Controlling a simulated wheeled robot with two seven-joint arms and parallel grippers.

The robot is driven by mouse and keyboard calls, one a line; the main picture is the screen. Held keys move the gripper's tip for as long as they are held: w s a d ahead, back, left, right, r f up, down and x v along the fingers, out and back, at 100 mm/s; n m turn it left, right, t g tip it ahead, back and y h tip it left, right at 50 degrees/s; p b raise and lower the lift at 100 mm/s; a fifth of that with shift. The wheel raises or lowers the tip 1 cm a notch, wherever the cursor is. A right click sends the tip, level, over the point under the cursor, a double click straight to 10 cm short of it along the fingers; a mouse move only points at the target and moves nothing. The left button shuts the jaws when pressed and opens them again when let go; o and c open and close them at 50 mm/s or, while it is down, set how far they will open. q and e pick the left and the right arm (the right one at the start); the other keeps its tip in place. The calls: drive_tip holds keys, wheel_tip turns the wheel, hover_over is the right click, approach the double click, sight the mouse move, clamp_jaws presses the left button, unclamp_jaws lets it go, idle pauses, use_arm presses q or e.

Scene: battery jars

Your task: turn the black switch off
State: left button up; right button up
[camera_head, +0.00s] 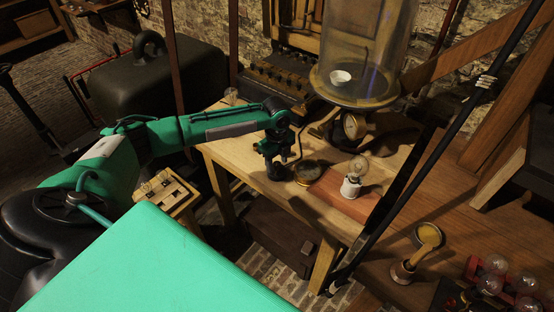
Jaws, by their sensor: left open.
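My left arm reaches in from the left over the wooden table (235,150). My left gripper (277,157) is open and points down near the table's left-middle part. Dark parts crowd together at and under its fingers, and I cannot clearly tell a black switch apart from the gripper there. A round dark dish-like piece with a brass rim (307,173) lies just right of the gripper. A light bulb on a white base (351,183) stands further right on a reddish board (335,197). The bulb looks unlit. My right gripper is not in view.
A large glass bell jar on a round stand (358,97) with a gauge (352,127) stands behind the bulb. A dark slanted pole (440,150) crosses at right. Several glass bulbs (495,265) and a brass cup-like piece (403,271) sit at lower right. A wooden box (165,193) stands left.

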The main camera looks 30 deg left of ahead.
use_arm(q)
drive_tip(key=shift+c, duration=0.2)
drive_tip(key=c, duration=1)
drive_tip(key=shift+o, duration=0.2)
drive_tip(key=shift+r+p, duration=0.15)
drive_tip(key=shift+p, duration=0.2)
drive_tip(key=n+p, duration=0.3)
drive_tip(key=p, duration=0.1)
drive_tip(key=shift+r, duration=0.15)
drive_tip(key=shift+f+n+p, duration=0.2)
drive_tip(key=shift+n+p, duration=0.35)
drive_tip(key=shift+n, duration=0.15)
drive_tip(key=o, duration=1)
